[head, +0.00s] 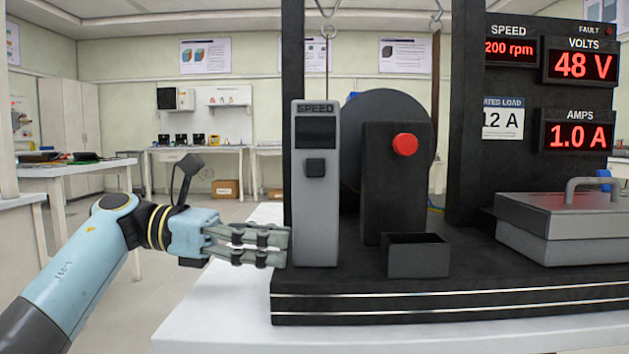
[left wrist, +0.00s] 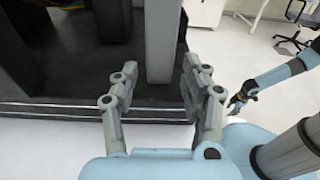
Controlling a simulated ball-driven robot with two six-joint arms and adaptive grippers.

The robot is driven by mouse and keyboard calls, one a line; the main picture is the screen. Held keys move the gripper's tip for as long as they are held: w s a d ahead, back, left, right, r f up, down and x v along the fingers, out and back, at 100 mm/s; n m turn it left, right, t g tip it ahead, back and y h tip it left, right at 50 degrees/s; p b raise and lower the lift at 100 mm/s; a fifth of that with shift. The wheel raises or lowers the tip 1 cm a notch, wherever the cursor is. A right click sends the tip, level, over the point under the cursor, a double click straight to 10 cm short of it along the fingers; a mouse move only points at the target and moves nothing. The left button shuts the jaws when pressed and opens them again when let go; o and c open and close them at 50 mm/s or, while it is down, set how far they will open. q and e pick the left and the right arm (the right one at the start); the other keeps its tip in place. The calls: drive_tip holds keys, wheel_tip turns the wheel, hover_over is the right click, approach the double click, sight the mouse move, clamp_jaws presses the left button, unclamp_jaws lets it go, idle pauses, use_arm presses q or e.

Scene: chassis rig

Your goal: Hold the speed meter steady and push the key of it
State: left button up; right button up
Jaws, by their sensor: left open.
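The speed meter (head: 316,220) is a tall grey upright block labelled SPEED, with a dark blank screen and a dark square key (head: 315,167) on its front. It stands at the left end of the black rig. My left gripper (head: 288,247) is open and empty, its fingertips close to the meter's lower left edge. In the left wrist view the meter's grey body (left wrist: 161,45) shows ahead, in the gap between the open fingers (left wrist: 152,88); I cannot tell whether they touch it. My right gripper (left wrist: 238,99) shows small at the right there; its jaws are unclear.
The black rig base (head: 430,307) sits on a white table (head: 220,325). Right of the meter are a black housing with a red button (head: 405,144), a small open black box (head: 416,262) and a grey lidded case (head: 560,215). Readouts show 200 rpm, 48 V and 1.0 A.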

sight(306, 244)
use_arm(q)
drive_tip(key=d, duration=0.2)
drive_tip(key=d+b, duration=0.1)
drive_tip(key=shift+d+f, duration=0.3)
drive_tip(key=shift+d, duration=0.6)
use_arm(e)
drive_tip(key=shift+w+a+r, duration=0.2)
drive_tip(key=shift+w+r, duration=0.35)
drive_tip(key=shift+w, duration=0.05)
drive_tip(key=shift+w+a+r, duration=0.15)
drive_tip(key=shift+w+r, duration=0.4)
use_arm(q)
drive_tip(key=c, duration=0.7)
use_arm(e)
clamp_jaws()
drive_tip(key=shift+d, duration=0.1)
idle(0.5)
